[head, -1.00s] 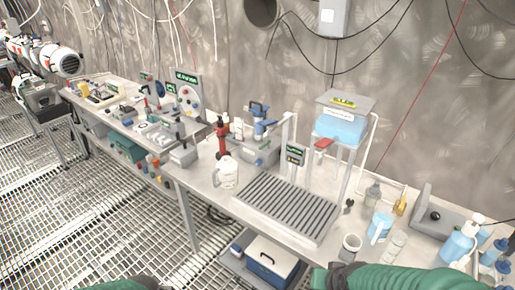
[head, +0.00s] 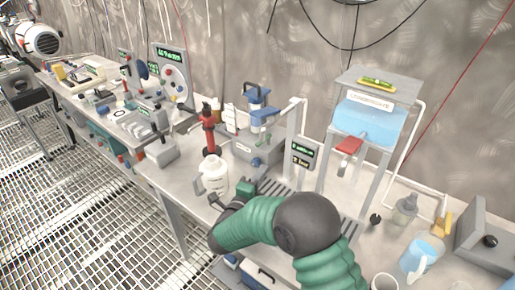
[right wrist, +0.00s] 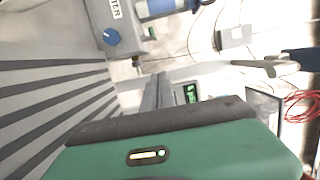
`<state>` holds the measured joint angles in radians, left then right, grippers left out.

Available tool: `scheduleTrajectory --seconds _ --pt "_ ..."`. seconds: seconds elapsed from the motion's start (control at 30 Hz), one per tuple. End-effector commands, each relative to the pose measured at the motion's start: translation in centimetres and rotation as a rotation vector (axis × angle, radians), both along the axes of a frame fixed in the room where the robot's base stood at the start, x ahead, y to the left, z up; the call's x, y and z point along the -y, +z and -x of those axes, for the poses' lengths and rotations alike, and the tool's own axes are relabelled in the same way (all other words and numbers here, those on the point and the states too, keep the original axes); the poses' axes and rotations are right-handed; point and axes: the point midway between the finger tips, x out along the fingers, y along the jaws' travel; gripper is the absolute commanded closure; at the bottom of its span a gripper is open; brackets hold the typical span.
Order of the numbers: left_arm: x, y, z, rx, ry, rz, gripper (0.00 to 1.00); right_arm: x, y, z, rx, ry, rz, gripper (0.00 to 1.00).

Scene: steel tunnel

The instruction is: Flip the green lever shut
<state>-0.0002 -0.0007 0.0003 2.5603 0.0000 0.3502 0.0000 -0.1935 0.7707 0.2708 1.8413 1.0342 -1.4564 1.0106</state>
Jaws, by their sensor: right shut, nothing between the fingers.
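My right gripper (head: 252,185) is over the bench just in front of that box, near the slatted grate, apart from the lever. Its dark fingers (right wrist: 157,88) are together and empty in the right wrist view, with the grey box (right wrist: 100,20) and its blue knob beyond them. My left gripper is out of the picture.
A white jug (head: 213,178) stands left of my right gripper, with a red stand (head: 208,130) behind it. The slatted grate (right wrist: 50,90) lies below.

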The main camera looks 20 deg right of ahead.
Motion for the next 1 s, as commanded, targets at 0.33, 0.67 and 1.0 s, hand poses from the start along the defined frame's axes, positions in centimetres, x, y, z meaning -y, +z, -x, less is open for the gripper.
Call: scheduleTrajectory --seconds 0.33,0.67,1.0 --pt "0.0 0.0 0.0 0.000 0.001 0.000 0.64 1.7 -0.3 -1.8 -0.004 -0.002 -0.001 1.00" --pt "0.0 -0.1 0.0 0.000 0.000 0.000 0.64 6.1 -0.3 -7.4 -0.004 -0.002 -0.001 1.00" --pt "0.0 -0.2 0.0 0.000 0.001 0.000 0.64 4.1 -0.2 -11.1 -0.005 0.002 0.000 1.00"
